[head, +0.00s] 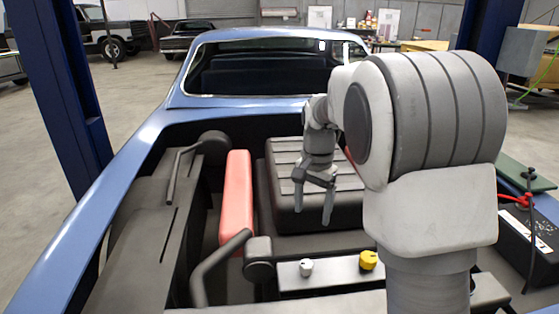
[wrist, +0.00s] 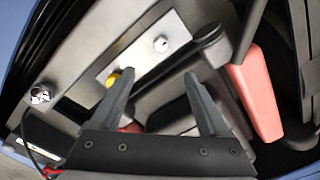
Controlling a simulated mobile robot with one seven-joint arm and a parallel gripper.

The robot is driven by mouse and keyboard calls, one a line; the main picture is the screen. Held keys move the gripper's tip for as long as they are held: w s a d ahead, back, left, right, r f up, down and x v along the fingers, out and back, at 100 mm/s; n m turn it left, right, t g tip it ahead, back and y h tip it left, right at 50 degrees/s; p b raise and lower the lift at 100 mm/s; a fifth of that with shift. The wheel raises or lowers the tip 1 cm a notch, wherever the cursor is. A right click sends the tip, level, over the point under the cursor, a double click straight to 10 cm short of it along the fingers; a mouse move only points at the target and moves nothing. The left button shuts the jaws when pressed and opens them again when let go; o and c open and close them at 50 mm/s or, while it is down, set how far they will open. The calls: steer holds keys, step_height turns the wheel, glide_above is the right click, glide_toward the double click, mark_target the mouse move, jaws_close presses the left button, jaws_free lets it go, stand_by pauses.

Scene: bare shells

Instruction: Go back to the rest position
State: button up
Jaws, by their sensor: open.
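My gripper (head: 328,200) hangs over the open engine bay of a blue car, fingers pointing down, in front of the dark ribbed engine cover (head: 284,200). In the wrist view my gripper (wrist: 158,92) shows two dark fingers spread apart with nothing held between them. My arm fills the right of the head view and hides part of the bay behind it.
A red block (head: 236,200) lies left of the ribbed cover. A pale panel (head: 330,276) carries a white knob (head: 306,267) and a yellow knob (head: 368,260). Black hoses (head: 218,262) rise at the left. A dark battery-like box (head: 530,235) with a red clamp (head: 522,201) sits at the right.

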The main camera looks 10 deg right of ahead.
steer(key=s+r+n+t, duration=0.35)
steer(key=s+r, duration=0.55)
steer(key=s, duration=0.4)
steer(key=s+n+t+p, duration=0.1)
steer(key=s+n, duration=0.4)
steer(key=s, duration=0.7)
steer(key=shift+s+f+t, duration=0.25)
steer(key=shift+s+t, duration=0.1)
steer(key=shift+s, duration=0.05)
steer(key=c, duration=0.4)
steer(key=shift+c, duration=0.2)
